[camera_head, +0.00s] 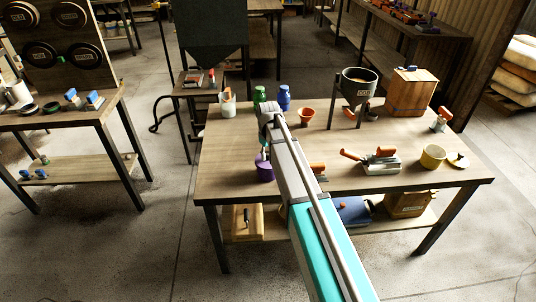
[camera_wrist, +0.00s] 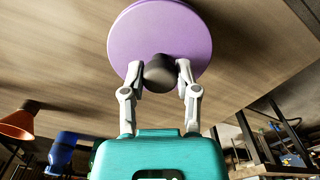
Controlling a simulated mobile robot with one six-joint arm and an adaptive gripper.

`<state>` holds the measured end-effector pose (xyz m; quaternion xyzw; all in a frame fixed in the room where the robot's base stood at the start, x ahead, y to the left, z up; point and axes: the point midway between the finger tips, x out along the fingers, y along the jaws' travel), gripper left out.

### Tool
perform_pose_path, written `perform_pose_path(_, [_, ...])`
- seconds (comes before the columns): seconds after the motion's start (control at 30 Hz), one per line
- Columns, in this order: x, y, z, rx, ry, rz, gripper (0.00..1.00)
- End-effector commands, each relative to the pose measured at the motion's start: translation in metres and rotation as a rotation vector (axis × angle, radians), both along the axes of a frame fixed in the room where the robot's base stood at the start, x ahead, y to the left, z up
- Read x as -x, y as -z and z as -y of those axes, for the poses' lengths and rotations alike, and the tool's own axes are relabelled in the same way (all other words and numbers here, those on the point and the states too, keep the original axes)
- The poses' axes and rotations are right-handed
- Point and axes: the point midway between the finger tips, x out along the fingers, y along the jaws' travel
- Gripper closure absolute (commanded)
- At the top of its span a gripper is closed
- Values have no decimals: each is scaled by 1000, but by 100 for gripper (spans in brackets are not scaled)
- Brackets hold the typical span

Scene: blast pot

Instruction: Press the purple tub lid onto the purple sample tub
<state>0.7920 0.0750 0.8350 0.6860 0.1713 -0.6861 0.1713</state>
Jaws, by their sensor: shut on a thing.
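The purple tub lid (camera_wrist: 160,30) is a flat lilac disc with a dark grey knob (camera_wrist: 160,70), seen in the wrist view. My gripper (camera_wrist: 162,72) is shut on this knob, one finger on each side. In the head view the dark purple sample tub (camera_head: 265,171) stands on the main table near its front left, partly covered by my arm. My gripper is above the tub there, mostly hidden by my arm. The lid hides what lies beyond it in the wrist view, so I cannot tell whether it touches the tub.
The wooden table (camera_head: 225,140) also bears a green bottle (camera_head: 259,95), a blue bottle (camera_head: 284,97), an orange funnel (camera_head: 306,116), a hopper (camera_head: 358,88) on a stand, an orange-handled tool (camera_head: 381,160) and a yellow tub (camera_head: 432,157). The table's front edge is close to the purple tub.

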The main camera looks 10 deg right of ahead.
Motion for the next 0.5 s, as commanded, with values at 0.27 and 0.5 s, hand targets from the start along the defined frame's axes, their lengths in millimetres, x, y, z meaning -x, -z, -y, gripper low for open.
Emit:
perform_pose_path(0.27, [0, 5, 0, 0, 0, 0, 100])
perform_pose_path(0.5, [0, 4, 0, 0, 0, 0, 45])
